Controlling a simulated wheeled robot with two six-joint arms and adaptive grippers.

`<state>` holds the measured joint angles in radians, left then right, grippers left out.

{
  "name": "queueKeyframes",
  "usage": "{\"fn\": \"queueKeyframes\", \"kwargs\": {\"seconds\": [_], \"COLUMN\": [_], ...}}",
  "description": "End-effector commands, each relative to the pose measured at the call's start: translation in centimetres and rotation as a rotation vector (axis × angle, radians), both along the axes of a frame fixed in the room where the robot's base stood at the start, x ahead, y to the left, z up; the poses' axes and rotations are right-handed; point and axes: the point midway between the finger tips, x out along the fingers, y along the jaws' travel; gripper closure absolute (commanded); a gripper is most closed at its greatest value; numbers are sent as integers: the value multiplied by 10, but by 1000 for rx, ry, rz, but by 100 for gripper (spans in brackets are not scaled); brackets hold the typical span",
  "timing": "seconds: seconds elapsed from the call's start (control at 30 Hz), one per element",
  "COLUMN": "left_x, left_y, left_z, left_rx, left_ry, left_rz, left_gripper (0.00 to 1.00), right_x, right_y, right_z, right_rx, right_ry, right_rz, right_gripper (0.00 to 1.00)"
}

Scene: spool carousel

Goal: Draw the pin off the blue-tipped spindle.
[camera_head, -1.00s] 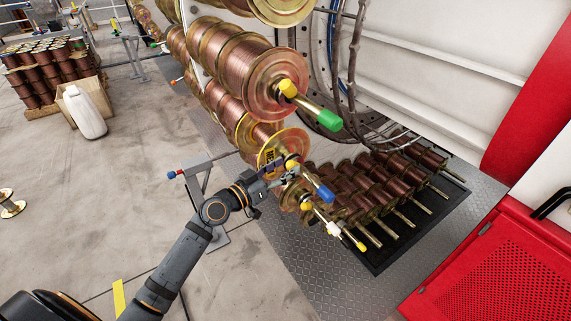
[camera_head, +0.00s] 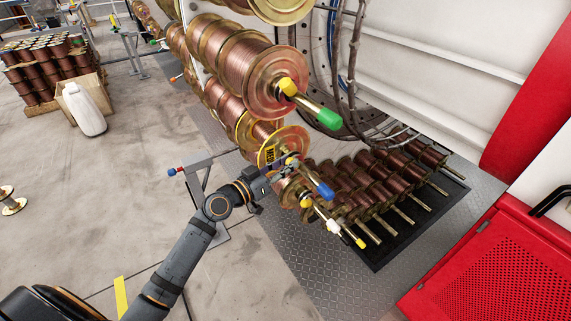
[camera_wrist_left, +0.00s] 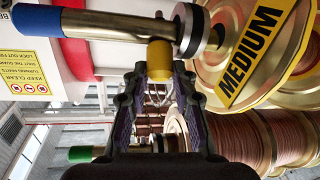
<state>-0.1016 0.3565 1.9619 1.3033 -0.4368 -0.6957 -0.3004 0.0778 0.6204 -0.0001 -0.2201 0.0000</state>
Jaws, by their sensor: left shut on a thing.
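The blue-tipped spindle (camera_head: 325,191) sticks out of a copper spool with brass flanges near the middle of the head view. My left gripper (camera_wrist_left: 159,78) is shut on the yellow head from below. My right gripper is not in view.
A flange labelled MEDIUM (camera_wrist_left: 253,45) is close to my left gripper's right. A green-tipped spindle (camera_head: 328,118) with its own yellow pin (camera_head: 288,87) is above. A yellow-tipped spindle (camera_head: 360,242) is below.

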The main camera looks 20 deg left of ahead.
Motion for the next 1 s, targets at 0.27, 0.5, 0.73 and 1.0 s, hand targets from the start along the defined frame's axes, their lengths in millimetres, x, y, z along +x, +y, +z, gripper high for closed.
{"fn": "queueKeyframes", "kwargs": {"seconds": [0.27, 0.5, 0.73, 1.0], "left_x": [-8, -14, -20, -27], "left_y": [6, 11, 16, 21], "left_z": [17, 27, 36, 48], "left_rx": [20, 35, 49, 66], "left_ry": [22, 43, 60, 82], "left_rz": [0, 0, -1, 0], "left_gripper": [100, 100, 100, 100], "right_x": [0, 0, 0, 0], "right_y": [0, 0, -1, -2], "right_z": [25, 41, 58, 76], "right_rx": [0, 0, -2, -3], "right_ry": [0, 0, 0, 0], "right_rz": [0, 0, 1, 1], "right_gripper": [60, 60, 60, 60]}}
